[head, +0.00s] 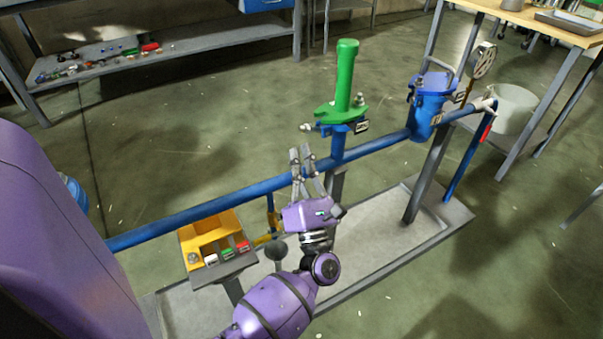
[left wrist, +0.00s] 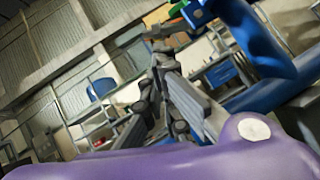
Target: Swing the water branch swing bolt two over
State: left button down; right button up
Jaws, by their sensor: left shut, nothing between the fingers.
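The water branch (head: 338,143) is a short blue stub standing up from the blue pipe, topped by a green cap (head: 340,112) with a tall green post. One swing bolt (head: 306,127) sticks out sideways at the cap's left side; another (head: 359,100) stands at its right. I cannot tell which is bolt two. My left gripper (head: 301,155) is shut and empty, fingertips pointing up, just below the left bolt in the head view. In the left wrist view, the fingertips (left wrist: 163,58) are close under a grey bolt-like part by the green edge (left wrist: 203,14); contact is unclear.
The long blue pipe (head: 205,207) passes beside my left gripper. A yellow box (head: 212,229) stands at its lower left. A blue strainer-like fitting (head: 428,108), a gauge (head: 484,60) and a grey bucket (head: 515,108) are at the right. Open floor lies behind.

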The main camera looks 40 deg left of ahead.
pick_arm(q)
jog(key=shift+w+a+r, duration=0.35)
jog(key=shift+a, duration=0.1)
pick_arm(e)
jog(key=shift+r, duration=0.1)
